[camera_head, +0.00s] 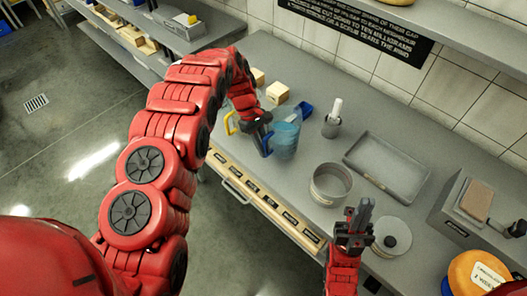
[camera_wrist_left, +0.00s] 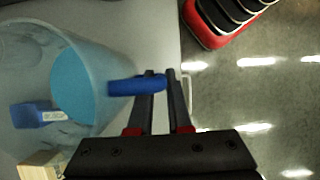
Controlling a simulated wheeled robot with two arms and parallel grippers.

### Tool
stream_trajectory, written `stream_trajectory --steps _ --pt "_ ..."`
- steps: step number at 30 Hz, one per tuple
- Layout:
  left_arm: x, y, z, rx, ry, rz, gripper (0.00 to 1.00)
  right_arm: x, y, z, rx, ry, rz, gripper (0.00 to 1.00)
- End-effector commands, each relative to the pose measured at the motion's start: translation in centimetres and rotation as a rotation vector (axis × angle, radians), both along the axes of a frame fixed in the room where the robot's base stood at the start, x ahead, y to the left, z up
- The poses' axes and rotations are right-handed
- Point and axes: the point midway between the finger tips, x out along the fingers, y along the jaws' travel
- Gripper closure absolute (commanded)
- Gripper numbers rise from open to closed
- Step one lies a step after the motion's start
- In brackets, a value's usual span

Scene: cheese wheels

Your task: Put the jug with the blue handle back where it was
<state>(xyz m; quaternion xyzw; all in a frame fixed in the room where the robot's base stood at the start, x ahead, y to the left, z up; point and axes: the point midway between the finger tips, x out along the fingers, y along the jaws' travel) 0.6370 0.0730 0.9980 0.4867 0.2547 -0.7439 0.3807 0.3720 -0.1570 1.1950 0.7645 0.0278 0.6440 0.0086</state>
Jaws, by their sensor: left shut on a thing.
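The clear jug (camera_head: 285,140) with the blue handle is near the front edge of the counter in the head view. It holds something blue. My left gripper (camera_head: 266,141) is shut on its blue handle (camera_wrist_left: 128,87), which lies between the fingers in the left wrist view. I cannot tell whether the jug's base touches the counter. A yellow handle (camera_head: 231,123) shows left of it, partly hidden by my left arm. My right gripper (camera_head: 358,216) is over the counter's front part, holding nothing that I can see; its finger gap is unclear.
A grey cup with a white-handled tool (camera_head: 332,124), a round metal mould (camera_head: 331,183), a grey tray (camera_head: 387,168) and a round lid (camera_head: 391,236) stand to the right.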

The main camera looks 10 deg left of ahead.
Motion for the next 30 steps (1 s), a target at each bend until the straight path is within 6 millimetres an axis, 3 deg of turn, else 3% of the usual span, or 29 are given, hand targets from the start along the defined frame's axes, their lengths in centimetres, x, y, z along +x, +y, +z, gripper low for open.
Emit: stream_trajectory --steps 9,21,22,26,30 --pt "0.0 0.0 -2.8 -0.002 0.000 -0.001 1.00 0.0 0.0 1.6 0.000 0.000 0.000 1.00" --pt "0.0 0.0 -3.5 -0.002 0.000 -0.001 1.00 0.0 0.0 1.2 0.000 0.000 0.000 1.00" --pt "-0.1 0.0 -3.4 0.000 0.000 -0.001 0.80 0.0 0.0 1.2 0.000 0.000 0.000 1.00" --pt "-0.1 0.0 -3.4 -0.001 0.001 -0.001 0.56 0.0 0.0 1.3 0.000 0.000 0.000 1.00" --pt "-0.1 0.0 -3.4 0.000 0.001 0.000 0.53 0.0 0.0 1.3 0.000 0.000 0.000 1.00"
